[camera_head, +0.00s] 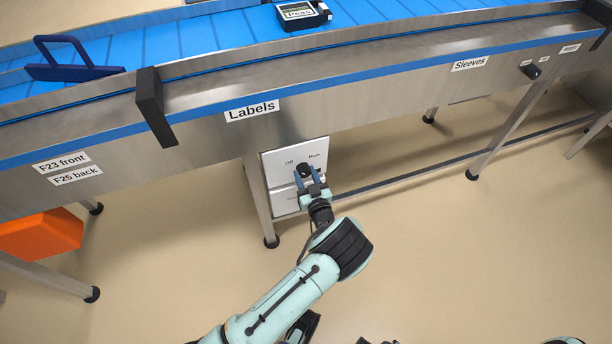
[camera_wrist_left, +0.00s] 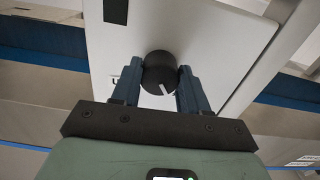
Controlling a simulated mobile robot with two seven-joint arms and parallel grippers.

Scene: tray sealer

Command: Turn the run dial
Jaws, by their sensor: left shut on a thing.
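The run dial (camera_head: 303,169) is a round black knob on a pale control panel (camera_head: 283,158) below the conveyor, between the words "Off" and "Run". In the left wrist view the dial (camera_wrist_left: 159,72) shows a white pointer mark towards its lower right. My left gripper (camera_head: 310,179) has its two blue fingers on either side of the dial, and it is shut on it. It also shows in the left wrist view (camera_wrist_left: 160,88). My right gripper cannot be made out; only small dark parts show at the bottom edge of the head view.
The steel conveyor (camera_head: 340,98) with a blue belt runs above the panel, and a black bracket (camera_head: 155,107) hangs over its front edge. Steel legs (camera_head: 257,200) stand beside the panel. An orange box (camera_head: 42,235) is at the lower left. The floor in front is clear.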

